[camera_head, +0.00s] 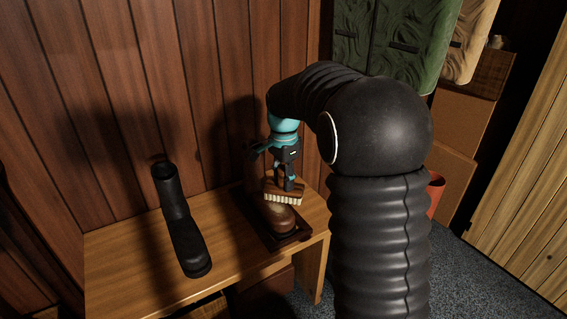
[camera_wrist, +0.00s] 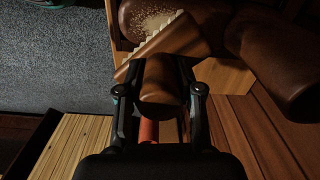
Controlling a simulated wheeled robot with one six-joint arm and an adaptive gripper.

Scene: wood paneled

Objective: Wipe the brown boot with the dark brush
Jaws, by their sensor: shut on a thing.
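The brown boot (camera_head: 281,220) stands on a dark tray (camera_head: 262,232) on the wooden bench, its toe toward me. Its shaft is partly hidden behind my gripper in the head view. My gripper (camera_head: 286,180) is shut on the dark brush (camera_head: 285,192), which is held bristles down over the front of the boot. In the wrist view the brush (camera_wrist: 160,82) sits between the fingers, its pale bristles at or close to the boot's toe (camera_wrist: 150,18), which bears pale specks. I cannot tell whether the bristles touch it.
A black boot (camera_head: 182,225) stands on the left of the bench (camera_head: 130,265). A wood-panelled wall (camera_head: 130,100) rises close behind. A red-orange container (camera_head: 435,196) is behind my arm at right.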

